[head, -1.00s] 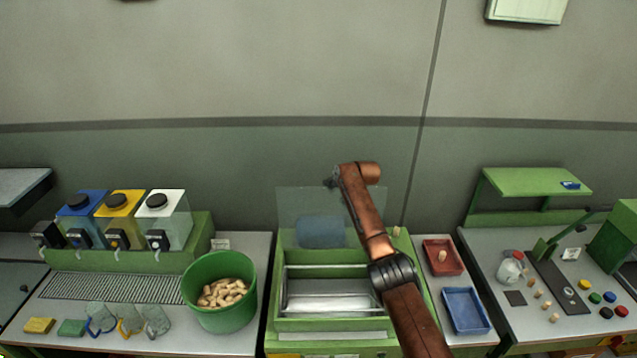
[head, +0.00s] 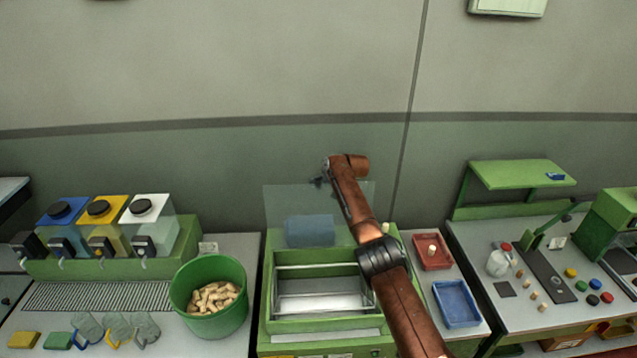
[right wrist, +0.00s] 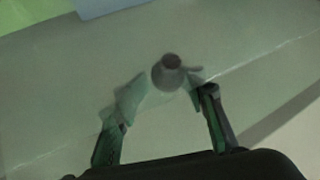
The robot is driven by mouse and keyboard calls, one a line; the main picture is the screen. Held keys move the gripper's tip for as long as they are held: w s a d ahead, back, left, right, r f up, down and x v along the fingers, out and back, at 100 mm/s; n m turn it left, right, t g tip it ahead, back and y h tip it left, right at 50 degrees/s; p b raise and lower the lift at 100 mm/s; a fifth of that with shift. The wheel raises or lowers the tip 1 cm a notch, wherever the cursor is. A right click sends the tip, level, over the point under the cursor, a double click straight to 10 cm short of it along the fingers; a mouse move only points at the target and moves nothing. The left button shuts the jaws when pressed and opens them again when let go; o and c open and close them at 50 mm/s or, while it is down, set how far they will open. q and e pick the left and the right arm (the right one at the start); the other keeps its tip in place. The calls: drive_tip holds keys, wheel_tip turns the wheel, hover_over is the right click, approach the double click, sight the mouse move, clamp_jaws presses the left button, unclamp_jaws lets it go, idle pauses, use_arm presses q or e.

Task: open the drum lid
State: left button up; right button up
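The drum lid (head: 285,206) is a clear panel standing upright at the back of the green drum box (head: 268,322). The box's top is open, and its pale inside shows. My right gripper (head: 319,182) is at the lid's upper edge, small and dark in the head view. In the right wrist view, my right gripper's fingers (right wrist: 163,90) are spread, one on each side of a grey round knob (right wrist: 168,75). A gap shows beside the left fingertip; the right one is close to the knob, and contact is unclear. My left gripper is not in view.
A green bucket of corks (head: 208,325) stands left of the box. A red tray (head: 444,262) and a blue tray (head: 457,318) lie to its right. Dispensers with coloured tops (head: 100,215) stand at left. The wall (head: 230,70) is behind.

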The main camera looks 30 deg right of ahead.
drive_tip(key=shift+o, duration=1)
drive_tip(key=shift+a+f, duration=0.2)
drive_tip(key=shift+f, duration=0.05)
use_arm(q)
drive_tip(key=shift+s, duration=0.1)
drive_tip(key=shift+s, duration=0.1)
use_arm(e)
drive_tip(key=v, duration=1.2)
